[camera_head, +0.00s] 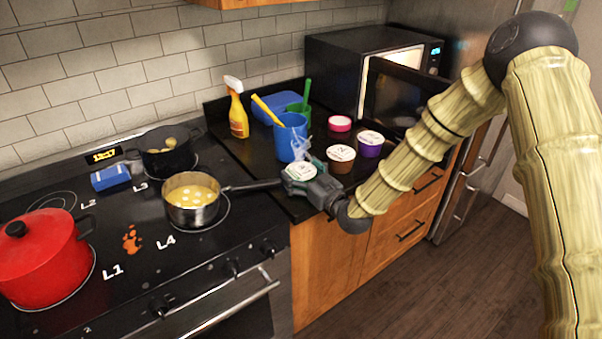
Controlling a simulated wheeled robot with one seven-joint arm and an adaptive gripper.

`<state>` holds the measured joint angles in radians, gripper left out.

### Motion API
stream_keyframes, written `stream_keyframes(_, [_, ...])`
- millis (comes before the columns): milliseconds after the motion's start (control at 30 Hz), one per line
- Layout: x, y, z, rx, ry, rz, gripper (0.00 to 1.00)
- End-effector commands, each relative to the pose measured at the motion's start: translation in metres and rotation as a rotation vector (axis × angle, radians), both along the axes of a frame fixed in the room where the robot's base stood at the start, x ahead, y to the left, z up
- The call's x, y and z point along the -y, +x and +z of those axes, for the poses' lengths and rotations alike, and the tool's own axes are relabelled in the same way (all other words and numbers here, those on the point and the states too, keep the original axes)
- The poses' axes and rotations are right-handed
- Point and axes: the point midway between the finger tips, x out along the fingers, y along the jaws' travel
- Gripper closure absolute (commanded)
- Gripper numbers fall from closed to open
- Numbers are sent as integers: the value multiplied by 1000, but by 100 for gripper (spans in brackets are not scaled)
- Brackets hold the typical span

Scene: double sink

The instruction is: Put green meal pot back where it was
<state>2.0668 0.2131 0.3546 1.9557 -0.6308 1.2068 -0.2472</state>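The green meal pot (300,171) has a pale round lid with a green mark and stands upright at the front left part of the counter. Wisps of steam show just above it. My gripper (296,183) reaches in from the right, low at the counter's front edge, with its grey fingers against the sides of the pot. It looks shut on the pot; the pot's lower part is hidden by the gripper. I cannot tell whether the pot's base touches the counter.
A blue cup (290,138) is close behind. The microwave (345,60) has its door (392,95) open. A saucepan's handle (253,185) points at my gripper.

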Motion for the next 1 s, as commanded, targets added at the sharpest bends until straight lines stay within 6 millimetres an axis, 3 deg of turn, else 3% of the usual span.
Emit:
stream_keyframes(267, [0, 0, 5, 0, 0, 0, 12])
stream_keyframes(800, [53, -72, 1, -1, 1, 0, 12])
stream_keyframes(1000, [67, -90, 2, 0, 0, -1, 12])
